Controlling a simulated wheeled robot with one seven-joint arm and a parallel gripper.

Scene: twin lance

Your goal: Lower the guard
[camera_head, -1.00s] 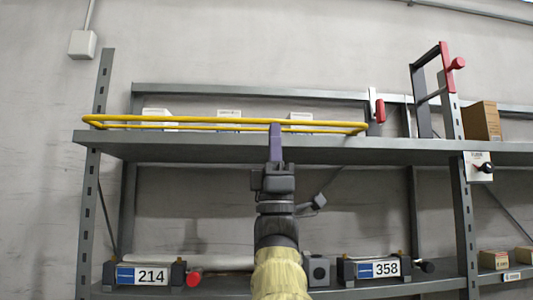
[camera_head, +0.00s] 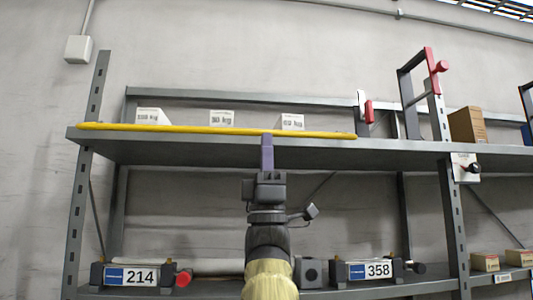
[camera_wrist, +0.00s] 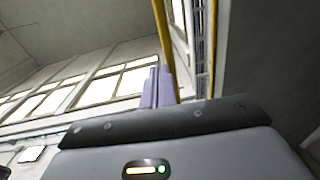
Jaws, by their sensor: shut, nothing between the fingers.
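The guard is a long yellow rail (camera_head: 200,128) along the front edge of the upper shelf, now seen as nearly one thin line, so its exact tilt is hard to tell. In the wrist view its yellow bars (camera_wrist: 165,35) run upward just beyond my fingers. My gripper (camera_head: 267,142) is shut and empty, pointing up, with its purple fingertips at or just under the rail, right of the rail's middle. I cannot tell whether they touch. The fingers also show in the wrist view (camera_wrist: 159,86).
The upper shelf (camera_head: 230,150) carries white boxes (camera_head: 222,118) behind the guard. A red-handled latch (camera_head: 368,111) stands at the guard's right end. Farther right are a red-gripped lever frame (camera_head: 434,75), a cardboard box (camera_head: 467,125) and a knob panel (camera_head: 465,167). Labelled units 214 (camera_head: 140,276) and 358 (camera_head: 378,270) sit below.

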